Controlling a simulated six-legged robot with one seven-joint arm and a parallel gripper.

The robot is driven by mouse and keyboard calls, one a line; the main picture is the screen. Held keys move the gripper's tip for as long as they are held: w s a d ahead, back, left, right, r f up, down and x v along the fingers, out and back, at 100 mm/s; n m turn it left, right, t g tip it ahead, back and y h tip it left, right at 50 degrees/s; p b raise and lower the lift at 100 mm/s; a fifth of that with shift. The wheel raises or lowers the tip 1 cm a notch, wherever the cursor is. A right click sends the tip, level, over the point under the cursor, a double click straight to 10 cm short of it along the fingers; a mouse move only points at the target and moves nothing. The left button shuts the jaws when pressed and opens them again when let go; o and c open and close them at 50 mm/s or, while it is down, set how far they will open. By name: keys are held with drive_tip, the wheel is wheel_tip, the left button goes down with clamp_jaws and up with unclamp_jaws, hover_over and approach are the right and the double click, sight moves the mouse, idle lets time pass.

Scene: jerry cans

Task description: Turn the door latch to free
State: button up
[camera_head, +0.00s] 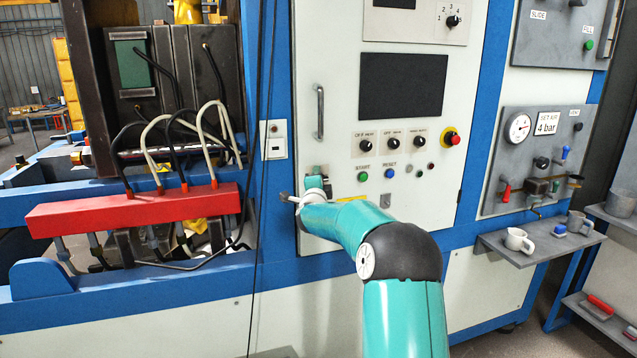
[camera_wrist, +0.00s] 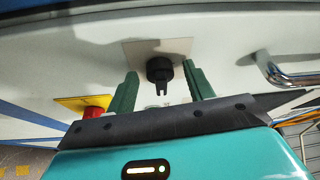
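The door latch shows in the wrist view as a black knob (camera_wrist: 159,70) with a forked end, on a pale square plate (camera_wrist: 133,50). The cabinet door (camera_head: 310,70) is a white panel and looks closed in the head view. My gripper (camera_wrist: 160,78) is open, with one green finger on each side of the knob in the picture. Gaps show between the knob and both fingers. In the head view my gripper (camera_head: 317,172) is at the door's lower left, below the door handle (camera_head: 320,112), and hides the latch there.
The chrome handle also shows at the right of the wrist view (camera_wrist: 290,76). A red part (camera_wrist: 95,113) on a yellow plate (camera_wrist: 75,103) sits left of my gripper there. Buttons (camera_head: 376,174) and an emergency stop (camera_head: 452,140) are right of my gripper. Thin dark cables (camera_head: 262,130) hang to its left.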

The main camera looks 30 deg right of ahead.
drive_tip(key=r+v, duration=0.1)
drive_tip(key=v, duration=1.2)
drive_tip(key=shift+s+a+f, duration=0.2)
drive_tip(key=shift+s+f, duration=0.2)
drive_tip(key=shift+f, duration=0.05)
